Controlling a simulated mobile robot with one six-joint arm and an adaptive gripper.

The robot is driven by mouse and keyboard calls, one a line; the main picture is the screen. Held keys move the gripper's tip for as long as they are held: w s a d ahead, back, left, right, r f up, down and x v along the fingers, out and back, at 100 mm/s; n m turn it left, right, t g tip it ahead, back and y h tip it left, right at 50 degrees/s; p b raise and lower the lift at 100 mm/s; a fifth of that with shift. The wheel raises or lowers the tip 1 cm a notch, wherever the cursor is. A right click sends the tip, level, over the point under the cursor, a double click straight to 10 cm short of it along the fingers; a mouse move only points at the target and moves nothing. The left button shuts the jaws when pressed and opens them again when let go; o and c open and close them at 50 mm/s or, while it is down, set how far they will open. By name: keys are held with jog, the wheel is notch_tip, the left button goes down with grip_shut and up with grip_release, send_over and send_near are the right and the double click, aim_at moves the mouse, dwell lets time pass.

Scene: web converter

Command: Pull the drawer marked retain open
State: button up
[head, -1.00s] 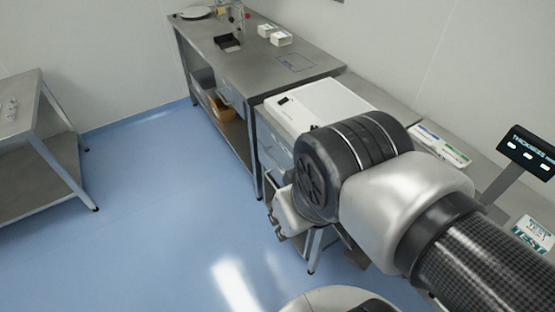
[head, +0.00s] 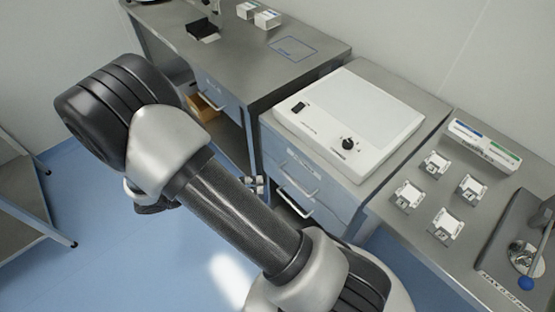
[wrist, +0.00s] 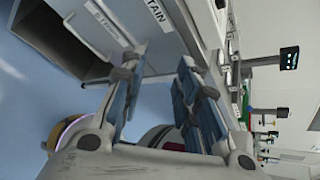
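A label ending in "TAIN" (wrist: 157,10) shows on a pale front at the top of the wrist view; the start of the word is cut off. In the head view the drawer cabinet (head: 268,150) stands under a white box, with bar handles on its front; its label is too small to read. My gripper (wrist: 158,62) is open, its two fingers apart below the labelled front, with nothing visible held between them. In the head view my arm hides most of the gripper; small parts of it (head: 255,184) show close to the cabinet front.
The white box with a black knob (head: 348,143) sits on the cabinet top. Small white fixtures (head: 447,222) and a blue-knobbed lever device (head: 526,282) stand on the right bench. Another bench (head: 275,62) stands behind, with its own drawer (head: 218,92). Blue floor (head: 90,245) is clear at left.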

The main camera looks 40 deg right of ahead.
aim_at(292, 181)
notch_tip(292, 181, down, 14)
jog(key=n+t+h+b, duration=0.1)
jog(key=n+t+h, duration=0.25)
jog(key=n, duration=0.75)
jog(key=b+x, duration=0.1)
jog(key=x, duration=0.5)
jog(key=b+x, duration=0.1)
jog(key=x, duration=0.5)
jog(key=b+x, duration=0.1)
jog(key=x, duration=0.4)
jog(key=shift+w+d, duration=0.35)
jog(key=shift+d, duration=0.05)
jog(key=shift+c, duration=0.5)
grip_shut()
